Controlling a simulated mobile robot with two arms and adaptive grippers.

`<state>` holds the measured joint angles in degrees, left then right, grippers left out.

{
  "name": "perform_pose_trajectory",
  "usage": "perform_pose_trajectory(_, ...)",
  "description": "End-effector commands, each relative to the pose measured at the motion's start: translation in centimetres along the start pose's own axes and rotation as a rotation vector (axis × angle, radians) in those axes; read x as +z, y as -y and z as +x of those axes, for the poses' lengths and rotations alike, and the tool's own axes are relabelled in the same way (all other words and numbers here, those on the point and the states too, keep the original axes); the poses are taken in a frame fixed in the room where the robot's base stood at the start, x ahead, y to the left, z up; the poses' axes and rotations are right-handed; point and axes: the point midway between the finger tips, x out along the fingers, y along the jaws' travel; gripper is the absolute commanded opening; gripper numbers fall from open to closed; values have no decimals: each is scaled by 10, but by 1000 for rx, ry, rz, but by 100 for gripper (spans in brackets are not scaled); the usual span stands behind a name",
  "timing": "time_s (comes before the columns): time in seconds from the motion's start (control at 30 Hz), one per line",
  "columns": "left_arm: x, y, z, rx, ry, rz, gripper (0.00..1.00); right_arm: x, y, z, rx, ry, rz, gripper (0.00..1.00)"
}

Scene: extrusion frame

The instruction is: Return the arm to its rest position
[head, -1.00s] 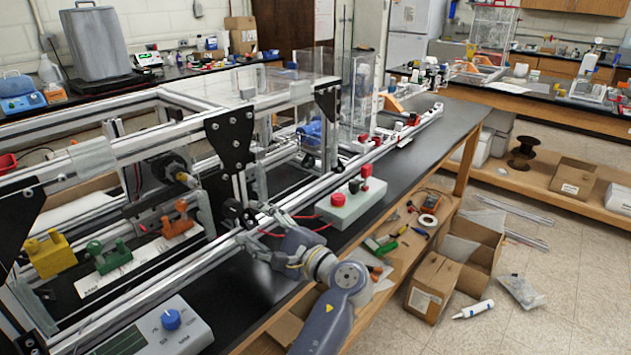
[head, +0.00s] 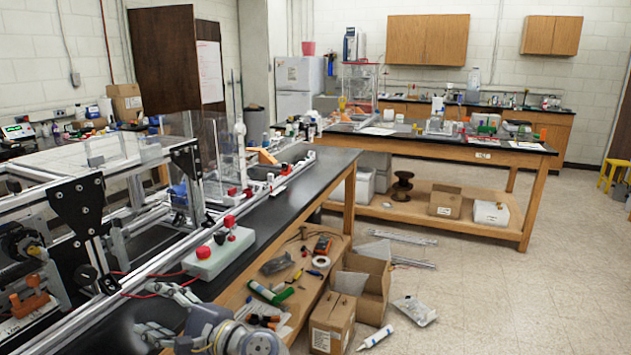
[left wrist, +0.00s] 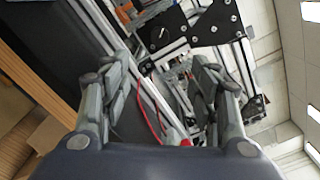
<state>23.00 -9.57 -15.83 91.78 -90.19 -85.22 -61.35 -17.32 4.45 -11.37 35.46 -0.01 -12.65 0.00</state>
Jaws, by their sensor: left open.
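My left gripper (head: 163,312) is low at the left of the head view, beside the front rail of the extrusion frame (head: 150,262). Its two fingers are spread and I see nothing between them. In the left wrist view the open fingers (left wrist: 158,82) stand apart in the foreground, with the frame's rails and black plates behind them. Whether a finger touches the rail is unclear. My right gripper is not in view.
A grey box with red knobs (head: 218,253) sits on the black bench (head: 292,205) near the gripper. Red leads run along the rail. Tools lie on the shelf below, and open cardboard boxes (head: 333,318) stand on the floor.

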Motion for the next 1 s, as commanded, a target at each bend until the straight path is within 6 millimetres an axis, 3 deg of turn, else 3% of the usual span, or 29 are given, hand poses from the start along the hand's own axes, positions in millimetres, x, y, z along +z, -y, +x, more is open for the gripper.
perform_pose_trajectory(0.37, -65, -48, 1, 7, -166, 39, 55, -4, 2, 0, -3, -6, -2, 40)
perform_pose_trajectory(0.57, -115, -101, -4, 43, -307, 58, 55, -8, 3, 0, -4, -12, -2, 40)
perform_pose_trajectory(0.67, -143, -140, -10, 81, -395, 62, 55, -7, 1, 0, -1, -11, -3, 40)
perform_pose_trajectory(0.77, -175, -197, -22, 152, -506, 61, 55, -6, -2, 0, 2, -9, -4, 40)
perform_pose_trajectory(0.9, -210, -296, -49, 302, -661, 33, 55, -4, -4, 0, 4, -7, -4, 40)
perform_pose_trajectory(1.0, -223, -368, -72, 434, -746, -5, 55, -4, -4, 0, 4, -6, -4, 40)
